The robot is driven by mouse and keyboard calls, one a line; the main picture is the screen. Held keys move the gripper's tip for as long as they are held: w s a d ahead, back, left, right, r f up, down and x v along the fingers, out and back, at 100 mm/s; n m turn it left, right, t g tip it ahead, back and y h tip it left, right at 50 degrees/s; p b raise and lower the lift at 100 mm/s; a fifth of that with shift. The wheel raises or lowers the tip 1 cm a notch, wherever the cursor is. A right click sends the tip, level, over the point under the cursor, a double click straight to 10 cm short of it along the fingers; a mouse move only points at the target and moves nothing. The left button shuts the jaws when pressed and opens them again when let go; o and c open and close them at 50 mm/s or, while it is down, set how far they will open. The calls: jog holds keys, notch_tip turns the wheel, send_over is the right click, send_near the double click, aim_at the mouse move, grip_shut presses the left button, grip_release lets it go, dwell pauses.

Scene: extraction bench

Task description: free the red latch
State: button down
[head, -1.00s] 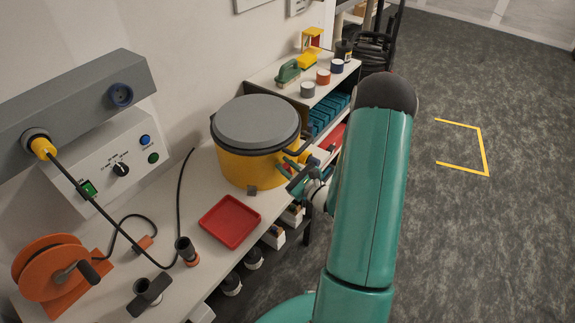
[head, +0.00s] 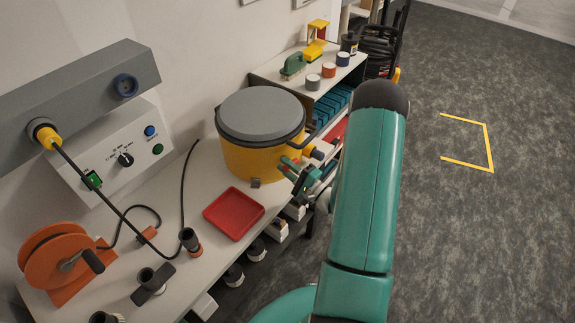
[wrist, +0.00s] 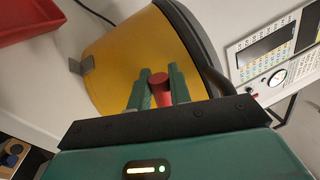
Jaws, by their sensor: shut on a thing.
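The yellow drum (head: 252,158) with a grey lid (head: 261,114) stands on the bench. In the wrist view its yellow wall (wrist: 130,62) fills the middle. The red latch (wrist: 160,86) sits at the drum's side, between the two green fingers of my gripper (wrist: 159,84). My gripper is shut on it. In the head view my gripper (head: 290,168) is at the drum's right side, and the latch is too small to make out there. A grey clip (wrist: 84,66) is on the drum's lower edge.
A red tray (head: 234,213) lies in front of the drum. An orange cable reel (head: 58,262) and black hose ends stand at the left. A grey duct with a plugged cable hangs over a control box (head: 120,152). A shelf with blocks and cans is behind the drum. The floor at right is clear.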

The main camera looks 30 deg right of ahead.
jog(key=shift+s+f+n+y, duration=0.1)
jog(key=shift+f+n+y, duration=0.15)
jog(key=shift+n, duration=0.65)
jog(key=shift+f+n+y, duration=0.2)
jog(key=shift+n+y, duration=0.05)
jog(key=shift+n, duration=0.65)
jog(key=c, duration=1.3)
grip_release()
jog(key=shift+c, duration=0.2)
jog(key=v, duration=1.3)
jog(key=shift+s+d, duration=0.15)
jog(key=shift+s, duration=0.2)
jog(key=shift+r, duration=0.15)
